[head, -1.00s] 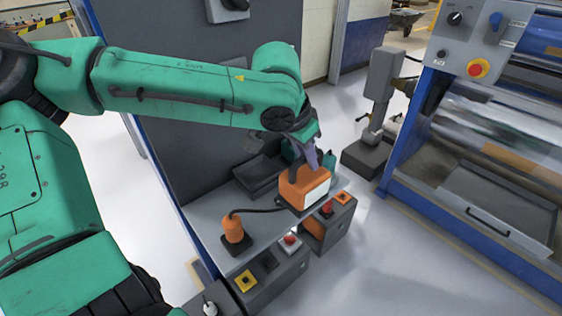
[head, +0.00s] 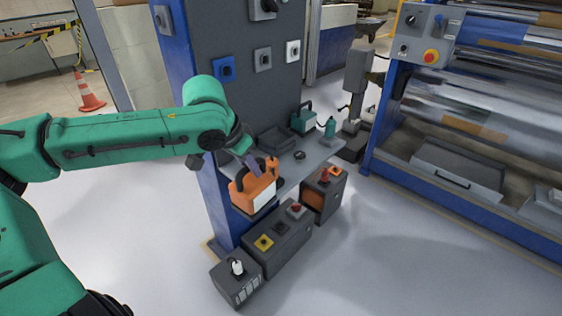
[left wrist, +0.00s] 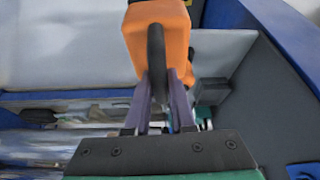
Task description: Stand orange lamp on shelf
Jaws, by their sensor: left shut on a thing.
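The orange lamp (head: 262,200) is a boxy orange body with a pale front panel and a dark base. My left gripper (head: 256,168) is shut on its top handle, and the lamp looks upright. It is over the left end of the grey shelf (head: 318,155); whether its base touches the shelf I cannot tell. In the left wrist view the lamp (left wrist: 137,45) hangs beyond my fingers (left wrist: 158,95), with the dark handle between them. A smaller orange item (head: 272,164) shows just behind the lamp, partly hidden. My right gripper is not in view.
A dark tray (head: 276,140), a teal lamp (head: 303,120) and a teal bottle (head: 330,128) stand farther along the shelf. Grey control boxes (head: 283,240) stand on the floor below. A panel (head: 262,85) rises behind. The machine (head: 440,170) is at right.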

